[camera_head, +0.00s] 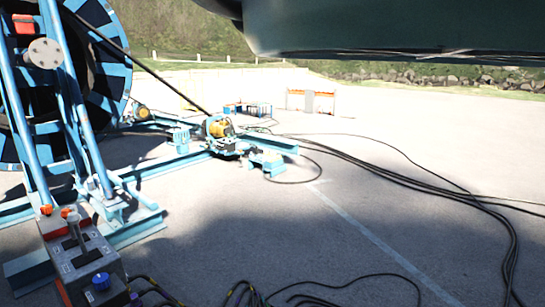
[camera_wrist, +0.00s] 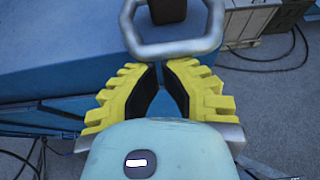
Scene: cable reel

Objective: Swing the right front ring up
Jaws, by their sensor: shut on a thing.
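The ring (camera_wrist: 172,49) shows in the wrist view as a grey metal loop with rounded corners at the top of the picture. Its upper part is cut off by the frame edge. A dark brown block (camera_wrist: 168,10) shows inside the loop, with a blue surface behind it. My gripper (camera_wrist: 160,65) has its yellow toothed fingers closed in at the near bar of the ring, shut on it. The fingertips partly hide the place of contact. I cannot make out the ring or my gripper in the head view.
A blue cable reel (camera_head: 112,75) on a blue frame stands at the left in the head view. A grey control box (camera_head: 82,258) with a blue knob is at the lower left. Black cables (camera_head: 400,178) lie across the ground. Open pavement lies in the middle.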

